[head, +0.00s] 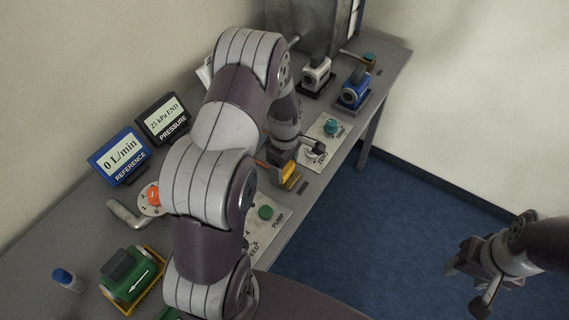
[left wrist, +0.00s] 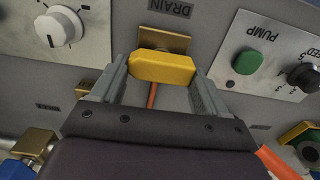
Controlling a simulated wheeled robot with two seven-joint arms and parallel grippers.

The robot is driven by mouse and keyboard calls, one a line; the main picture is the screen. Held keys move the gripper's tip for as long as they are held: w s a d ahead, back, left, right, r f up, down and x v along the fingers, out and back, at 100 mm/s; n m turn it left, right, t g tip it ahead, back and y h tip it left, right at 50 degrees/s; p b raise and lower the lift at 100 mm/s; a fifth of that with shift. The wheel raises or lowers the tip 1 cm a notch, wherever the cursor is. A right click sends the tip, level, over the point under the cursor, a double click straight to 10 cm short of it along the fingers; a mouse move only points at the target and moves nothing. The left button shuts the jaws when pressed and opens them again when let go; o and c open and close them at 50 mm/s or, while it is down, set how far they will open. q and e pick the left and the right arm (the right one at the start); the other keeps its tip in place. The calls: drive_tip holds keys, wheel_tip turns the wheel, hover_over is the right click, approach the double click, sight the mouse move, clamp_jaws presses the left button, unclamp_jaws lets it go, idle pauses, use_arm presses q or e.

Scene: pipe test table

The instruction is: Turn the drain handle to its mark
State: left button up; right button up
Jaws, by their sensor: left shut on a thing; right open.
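The yellow drain handle (left wrist: 162,68) sits between the fingers of my left gripper (left wrist: 160,82) in the left wrist view, in front of a brass fitting (left wrist: 165,38) below the DRAIN label (left wrist: 169,8). A thin red-orange strip (left wrist: 152,95) shows just below the handle; I cannot tell whether it is the mark. In the head view my left gripper (head: 284,166) is shut on the yellow handle (head: 290,177) at the table's front edge, and my arm hides part of the panel. My right gripper (head: 467,284) is open and empty over the floor, away from the table.
A panel with a green pump button (head: 265,212) and a panel with a zero knob (head: 315,151) flank the handle. The displays read 0 L/min (head: 120,157) and 25 kPa END (head: 162,118). A blue device (head: 354,91) and green device (head: 128,273) stand on the table.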

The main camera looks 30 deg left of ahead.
use_arm(q)
drive_tip(key=o, duration=1.1)
drive_tip(key=shift+c, duration=0.2)
wheel_tip(320, 180, up, 13)
drive_tip(key=b, duration=0.1)
drive_tip(key=shift+f, duration=0.1)
drive_tip(key=s+d+m+t, duration=0.1)
drive_tip(key=s+d+m, duration=0.7)
drive_tip(key=s+m, duration=0.5)
drive_tip(key=m, duration=0.4)
drive_tip(key=shift+s+d, duration=0.3)
drive_tip(key=shift+d, duration=0.1)
